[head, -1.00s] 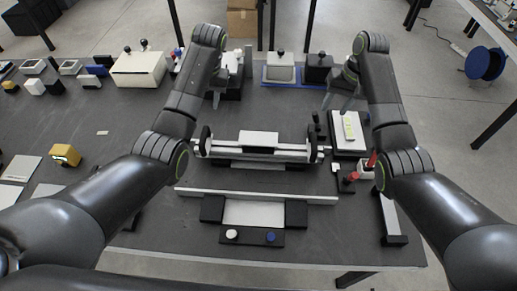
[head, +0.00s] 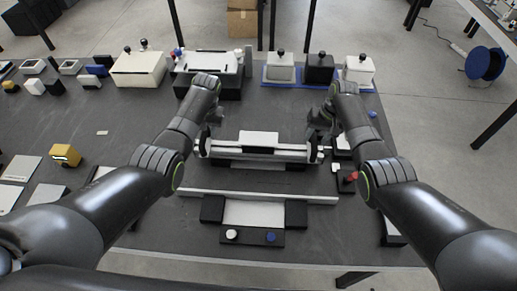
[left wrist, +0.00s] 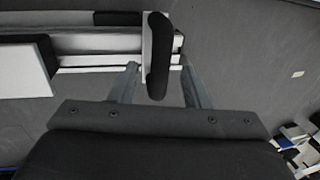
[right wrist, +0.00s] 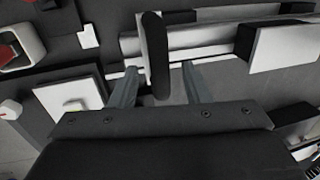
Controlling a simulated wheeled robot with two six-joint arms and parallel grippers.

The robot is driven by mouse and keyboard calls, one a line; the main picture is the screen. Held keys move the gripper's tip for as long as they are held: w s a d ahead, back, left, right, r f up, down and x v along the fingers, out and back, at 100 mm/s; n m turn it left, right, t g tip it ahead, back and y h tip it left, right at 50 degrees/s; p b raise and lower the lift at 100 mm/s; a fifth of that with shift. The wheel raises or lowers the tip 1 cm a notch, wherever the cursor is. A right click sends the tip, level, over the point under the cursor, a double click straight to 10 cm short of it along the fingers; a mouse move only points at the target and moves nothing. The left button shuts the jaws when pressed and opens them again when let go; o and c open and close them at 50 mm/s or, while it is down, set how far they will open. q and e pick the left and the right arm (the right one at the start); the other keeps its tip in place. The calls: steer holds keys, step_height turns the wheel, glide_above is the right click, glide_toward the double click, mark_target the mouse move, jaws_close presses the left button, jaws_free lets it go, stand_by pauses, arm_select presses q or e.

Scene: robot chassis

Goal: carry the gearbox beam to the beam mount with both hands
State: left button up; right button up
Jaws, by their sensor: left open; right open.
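The gearbox beam (head: 275,150), a silver bar with a pale block at its middle and a black upright handle near each end, lies across the table centre. My left gripper (head: 209,128) is at its left end; in the left wrist view the open fingers (left wrist: 160,68) stand either side of a black handle (left wrist: 157,55). My right gripper (head: 317,128) is at the right end; its open fingers (right wrist: 159,71) straddle the other handle (right wrist: 154,55). Contact cannot be told. A fixture with two black blocks and a pale plate (head: 253,212), probably the beam mount, lies nearer me.
A long pale rail (head: 258,194) runs between the beam and the front fixture. Lidded boxes (head: 280,68) line the back. A red-topped item (head: 351,177) stands close to my right arm.

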mark_target(204, 134)
arm_select(q)
steer(key=shift+a+f, duration=0.15)
steer(key=shift+f, duration=0.6)
steer(key=shift+a+f, duration=0.15)
steer(key=shift+f, duration=0.6)
arm_select(e)
steer(key=shift+a+f, duration=0.2)
steer(key=shift+f, duration=0.55)
steer(key=shift+a+f, duration=0.15)
steer(key=shift+f, duration=0.55)
arm_select(q)
jaws_close()
arm_select(e)
jaws_close()
arm_select(q)
steer(key=shift+w+r, duration=0.25)
steer(key=shift+w, duration=0.05)
arm_select(e)
steer(key=shift+w+r, duration=0.2)
steer(key=shift+w, duration=0.05)
